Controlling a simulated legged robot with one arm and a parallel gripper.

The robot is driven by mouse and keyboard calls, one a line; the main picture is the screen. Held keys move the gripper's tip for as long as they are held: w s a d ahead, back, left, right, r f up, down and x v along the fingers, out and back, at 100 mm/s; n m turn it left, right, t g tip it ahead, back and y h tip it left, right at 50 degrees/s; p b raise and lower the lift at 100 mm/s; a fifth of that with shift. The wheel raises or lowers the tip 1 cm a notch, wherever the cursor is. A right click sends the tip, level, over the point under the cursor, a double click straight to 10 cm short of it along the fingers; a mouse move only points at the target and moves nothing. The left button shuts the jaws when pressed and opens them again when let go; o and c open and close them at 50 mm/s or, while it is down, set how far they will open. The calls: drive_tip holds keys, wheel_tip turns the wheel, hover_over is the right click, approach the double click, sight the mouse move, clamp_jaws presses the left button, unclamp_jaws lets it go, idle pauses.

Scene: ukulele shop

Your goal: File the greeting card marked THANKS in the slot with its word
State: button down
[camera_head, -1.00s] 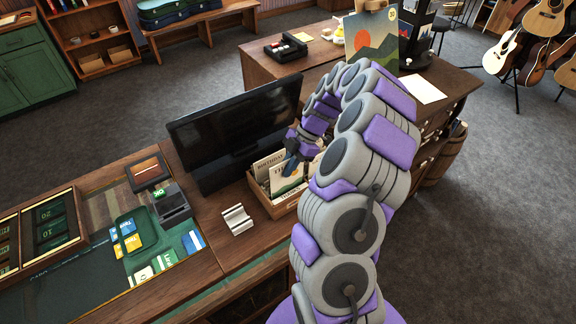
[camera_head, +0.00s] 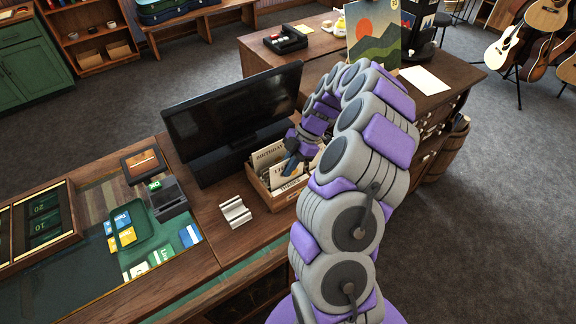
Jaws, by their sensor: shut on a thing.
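A wooden card box (camera_head: 262,193) stands on the counter, right of and in front of the monitor. It holds upright cream cards or dividers. The rear one (camera_head: 268,156) reads BIRTHDAY; a nearer one (camera_head: 284,174) shows letters starting "TH", the rest hidden by my gripper. My gripper (camera_head: 291,163) is over the box with its dark fingers pointing down at the cards. It is shut on a card that I can barely make out. I cannot tell whether this card is inside a slot or just above it. My arm hides the right side of the box.
The black monitor (camera_head: 235,112) stands close left of my gripper. A silver holder (camera_head: 235,212) and a card terminal (camera_head: 168,200) are on the counter to the left. A second table (camera_head: 436,82) behind bears a landscape picture (camera_head: 376,40). Guitars stand at far right.

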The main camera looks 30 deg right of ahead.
drive_tip(key=c, duration=1.2)
unclamp_jaws()
drive_tip(key=shift+o, duration=0.2)
drive_tip(key=v, duration=1.7)
drive_tip(key=shift+d+p, duration=0.2)
drive_tip(key=shift+p, duration=0.2)
drive_tip(key=shift+w, duration=0.1)
